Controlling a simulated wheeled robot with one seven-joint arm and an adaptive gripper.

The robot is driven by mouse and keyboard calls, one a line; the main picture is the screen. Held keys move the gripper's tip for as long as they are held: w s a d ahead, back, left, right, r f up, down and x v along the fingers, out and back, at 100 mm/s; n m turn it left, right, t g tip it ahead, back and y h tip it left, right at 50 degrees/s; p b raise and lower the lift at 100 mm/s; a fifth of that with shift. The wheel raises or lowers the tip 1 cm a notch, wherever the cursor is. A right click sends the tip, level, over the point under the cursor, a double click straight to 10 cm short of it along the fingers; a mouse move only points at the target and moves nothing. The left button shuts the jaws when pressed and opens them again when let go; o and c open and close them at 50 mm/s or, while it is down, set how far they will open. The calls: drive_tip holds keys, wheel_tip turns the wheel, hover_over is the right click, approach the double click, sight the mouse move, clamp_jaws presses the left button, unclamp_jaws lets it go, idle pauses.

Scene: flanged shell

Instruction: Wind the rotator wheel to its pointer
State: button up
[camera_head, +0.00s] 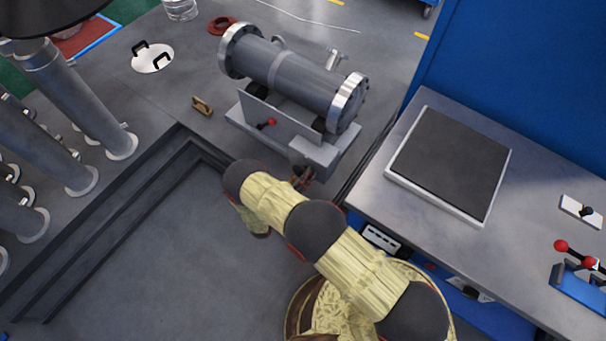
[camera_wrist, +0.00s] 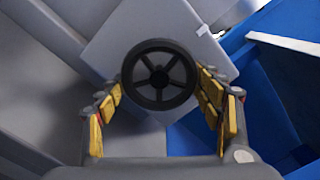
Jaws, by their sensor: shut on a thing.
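The rotator wheel (camera_wrist: 159,75) is a black spoked handwheel, seen face-on in the wrist view in front of a grey housing (camera_wrist: 110,45). My gripper (camera_wrist: 160,88) has its yellow-padded fingers on either side of the wheel's rim and is shut on it. In the head view my gripper (camera_head: 303,179) is at the near end of the grey rotator stand (camera_head: 318,152); the wheel is mostly hidden there. The grey flanged shell (camera_head: 290,76) lies across the stand, with bright metal flanges at both ends. I cannot make out the pointer in either view.
A workbench (camera_head: 375,190) with a dark-topped plate (camera_head: 450,160) stands right of my arm, with red-knobbed levers (camera_head: 561,246) on it. Grey vertical cylinders (camera_head: 75,95) stand at left. A stepped floor recess (camera_head: 160,240) lies left of my arm.

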idle(0.5)
drive_tip(key=o, duration=1.1)
drive_tip(key=shift+o, duration=0.2)
